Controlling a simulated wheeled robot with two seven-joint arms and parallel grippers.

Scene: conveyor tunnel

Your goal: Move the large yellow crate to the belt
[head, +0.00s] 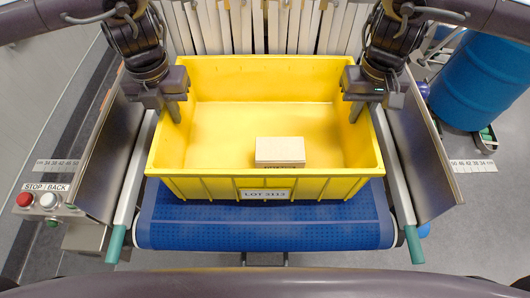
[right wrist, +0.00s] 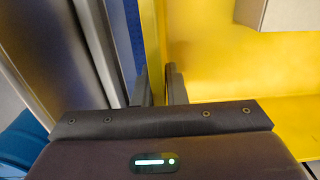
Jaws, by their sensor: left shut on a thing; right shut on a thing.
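The large yellow crate (head: 270,184) is upright over the near end of the blue belt (head: 265,228), its front wall facing me with a "LOT 3113" label. I cannot tell whether its base touches the belt. A pale box (head: 280,151) lies inside, toward the front right. My left gripper (head: 178,110) is shut on the crate's left wall. My right gripper (head: 356,110) is shut on its right wall. In the right wrist view, the right gripper's fingers (right wrist: 160,86) sit on either side of the crate's yellow wall (right wrist: 153,35).
Metal side guards (head: 424,150) and pale rails with green ends (head: 414,244) flank the belt. A strip curtain (head: 265,27) hangs behind the crate. A stop/back button box (head: 46,203) is at left. A blue barrel (head: 480,80) stands at right.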

